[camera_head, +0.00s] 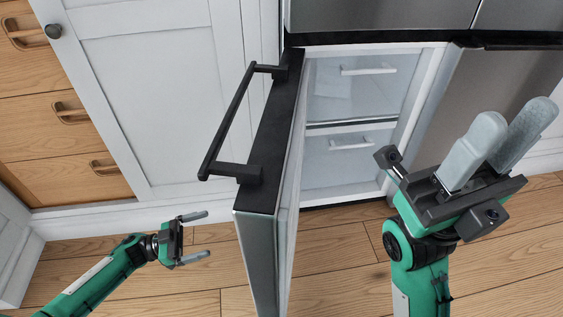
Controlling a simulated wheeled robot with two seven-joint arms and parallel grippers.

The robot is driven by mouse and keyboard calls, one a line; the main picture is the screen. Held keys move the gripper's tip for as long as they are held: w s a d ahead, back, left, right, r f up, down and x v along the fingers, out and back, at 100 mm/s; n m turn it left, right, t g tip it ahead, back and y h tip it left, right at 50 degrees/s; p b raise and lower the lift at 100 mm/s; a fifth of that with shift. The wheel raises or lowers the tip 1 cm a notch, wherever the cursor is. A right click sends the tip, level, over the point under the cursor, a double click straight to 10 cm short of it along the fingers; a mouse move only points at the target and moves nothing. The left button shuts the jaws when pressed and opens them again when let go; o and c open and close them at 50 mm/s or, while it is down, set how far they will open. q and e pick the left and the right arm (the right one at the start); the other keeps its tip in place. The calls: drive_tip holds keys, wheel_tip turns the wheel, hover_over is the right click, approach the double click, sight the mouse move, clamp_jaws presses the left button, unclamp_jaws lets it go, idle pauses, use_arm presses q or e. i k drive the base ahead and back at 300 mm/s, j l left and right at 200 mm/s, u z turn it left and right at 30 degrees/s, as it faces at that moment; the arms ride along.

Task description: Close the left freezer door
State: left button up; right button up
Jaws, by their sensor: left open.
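The left freezer door (255,225) stands wide open and swung out toward me. Its black top edge and long black bar handle (232,119) face left. Behind it the freezer compartment (350,92) shows white drawers. My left gripper (207,235) is open and empty, low on the left. It is apart from the door, on the handle side. My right gripper (513,115) is at the right, in front of the right freezer door (490,85), with its fingers pointing up. Its two fingers look close together with nothing seen between them, and the view hides whether they are shut.
A white cabinet door (150,95) with a dark knob stands left of the freezer. Wooden drawers (50,120) are at the far left. The wooden floor (345,265) is clear on both sides of the open door. The upper fridge doors (380,15) are closed.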

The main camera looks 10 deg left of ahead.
sight(266, 209)
drive_tip(key=k, duration=1)
